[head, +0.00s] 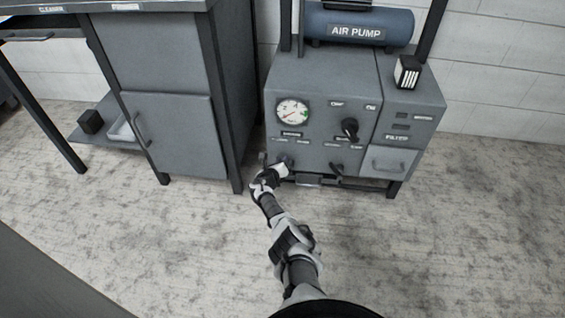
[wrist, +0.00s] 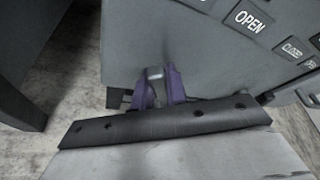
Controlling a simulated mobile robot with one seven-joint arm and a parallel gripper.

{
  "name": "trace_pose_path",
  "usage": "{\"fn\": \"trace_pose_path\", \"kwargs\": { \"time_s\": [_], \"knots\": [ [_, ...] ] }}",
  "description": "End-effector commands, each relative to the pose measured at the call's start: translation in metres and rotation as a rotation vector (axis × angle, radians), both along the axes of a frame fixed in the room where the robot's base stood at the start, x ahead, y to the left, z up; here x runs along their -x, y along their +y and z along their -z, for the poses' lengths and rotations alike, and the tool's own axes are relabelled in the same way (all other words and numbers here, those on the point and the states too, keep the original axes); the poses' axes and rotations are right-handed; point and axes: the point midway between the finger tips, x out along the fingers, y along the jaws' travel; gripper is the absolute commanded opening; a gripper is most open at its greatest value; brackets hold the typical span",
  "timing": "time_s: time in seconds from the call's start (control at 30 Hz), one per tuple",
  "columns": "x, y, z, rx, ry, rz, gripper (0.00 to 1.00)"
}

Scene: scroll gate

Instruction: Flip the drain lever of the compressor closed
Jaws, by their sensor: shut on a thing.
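The compressor (head: 325,150) is a grey cabinet with a gauge and a blue air pump tank on top. My gripper (head: 277,172) is at the lower left of its front panel in the head view. In the wrist view my gripper (wrist: 158,88) has its two purple-grey fingers closed around a small grey piece, which appears to be the drain lever (wrist: 154,73). The lever's full shape and angle are hidden by the fingers. An OPEN label (wrist: 252,22) and a CLOSED label (wrist: 292,50) show on the panel to the right of the fingers.
A black knob (head: 350,128) and a second dark lever (head: 337,169) are on the panel to the right. A filter box with a drawer (head: 392,163) adjoins it. A grey cabinet (head: 175,120) stands to the left. The floor in front is clear.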

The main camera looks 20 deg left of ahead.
Motion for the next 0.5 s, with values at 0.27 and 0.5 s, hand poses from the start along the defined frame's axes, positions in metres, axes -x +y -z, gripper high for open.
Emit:
{"fn": "trace_pose_path", "kwargs": {
  "time_s": [0.27,0.5],
  "knots": [
    [-0.0009,-0.0001,-0.0005,0.010,-0.004,-0.001,0.00],
    [-0.0008,-0.0002,-0.0003,0.010,-0.003,0.000,0.25]
  ]
}}
